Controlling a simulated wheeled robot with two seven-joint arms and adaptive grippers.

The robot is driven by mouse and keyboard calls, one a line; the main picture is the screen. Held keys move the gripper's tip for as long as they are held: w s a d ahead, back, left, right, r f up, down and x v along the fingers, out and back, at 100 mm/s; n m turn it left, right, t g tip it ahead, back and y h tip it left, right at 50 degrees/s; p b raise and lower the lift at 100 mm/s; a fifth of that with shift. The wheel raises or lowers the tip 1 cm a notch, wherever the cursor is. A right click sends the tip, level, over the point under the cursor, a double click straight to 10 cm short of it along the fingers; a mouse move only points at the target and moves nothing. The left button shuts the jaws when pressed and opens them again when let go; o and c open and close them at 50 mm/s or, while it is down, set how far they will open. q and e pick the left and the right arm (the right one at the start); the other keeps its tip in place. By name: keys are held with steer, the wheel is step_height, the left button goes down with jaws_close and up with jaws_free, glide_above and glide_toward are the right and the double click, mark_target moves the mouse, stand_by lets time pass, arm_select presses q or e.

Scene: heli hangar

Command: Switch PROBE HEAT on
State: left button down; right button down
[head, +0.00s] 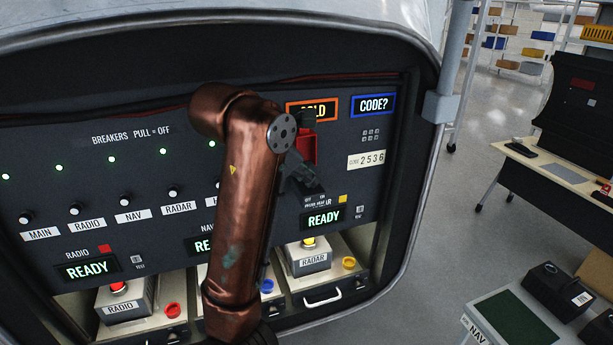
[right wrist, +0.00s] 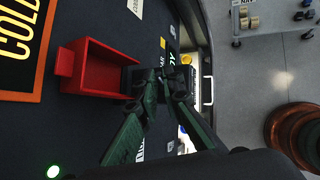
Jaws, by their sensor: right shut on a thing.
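My left gripper is not in view.
My right arm covers the panel's middle. An orange-framed COLD sign (head: 327,109) and a blue-framed CODE? sign (head: 373,105) are above. Breaker knobs (head: 125,199) line the left. A RADAR box (head: 309,258) stands below.

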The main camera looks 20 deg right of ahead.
steer(key=shift+r, duration=0.1)
stand_by(0.3)
steer(key=c, duration=2.1)
jaws_free()
